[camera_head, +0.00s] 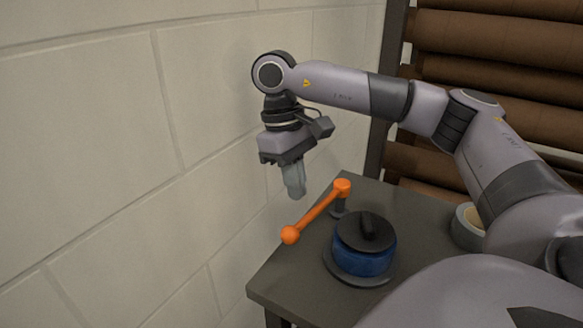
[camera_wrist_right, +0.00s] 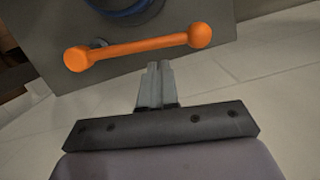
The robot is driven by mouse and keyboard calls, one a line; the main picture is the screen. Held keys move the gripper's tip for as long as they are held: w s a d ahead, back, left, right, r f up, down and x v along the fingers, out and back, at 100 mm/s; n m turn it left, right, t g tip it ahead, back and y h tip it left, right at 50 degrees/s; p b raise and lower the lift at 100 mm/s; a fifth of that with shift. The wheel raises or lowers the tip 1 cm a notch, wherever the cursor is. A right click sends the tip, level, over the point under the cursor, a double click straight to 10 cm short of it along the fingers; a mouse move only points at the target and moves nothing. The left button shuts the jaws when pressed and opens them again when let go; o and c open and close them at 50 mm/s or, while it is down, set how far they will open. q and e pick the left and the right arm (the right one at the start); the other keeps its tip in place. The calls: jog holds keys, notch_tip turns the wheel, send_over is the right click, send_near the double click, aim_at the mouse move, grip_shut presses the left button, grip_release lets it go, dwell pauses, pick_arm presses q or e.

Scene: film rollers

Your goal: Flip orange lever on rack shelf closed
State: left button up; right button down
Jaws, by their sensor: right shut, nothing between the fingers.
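The orange lever (camera_head: 318,213) stands on a short dark post at the left edge of the grey shelf top. Its ball end (camera_head: 290,235) sticks out past the edge, toward the wall. My right gripper (camera_head: 296,194) is shut and empty, pointing down behind the lever, on the wall side. In the right wrist view the closed fingertips (camera_wrist_right: 154,66) sit just below the middle of the lever bar (camera_wrist_right: 140,47); a small gap seems to show, but I cannot tell if they touch. My left gripper is out of view.
A blue round device with a black top (camera_head: 364,247) stands on the grey shelf top (camera_head: 285,274) close to the lever. A tape roll (camera_head: 467,227) lies to the right. The block wall (camera_head: 110,170) is close on the left. Brown rollers (camera_head: 500,45) fill the back right.

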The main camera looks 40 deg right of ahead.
aim_at(310, 217)
jog(key=shift+x, duration=1.55)
jog(key=shift+s+f+b, duration=0.15)
jog(key=shift+s+b, duration=0.4)
jog(key=shift+s, duration=0.9)
jog(key=shift+s+d, duration=0.15)
jog(key=shift+s, duration=0.4)
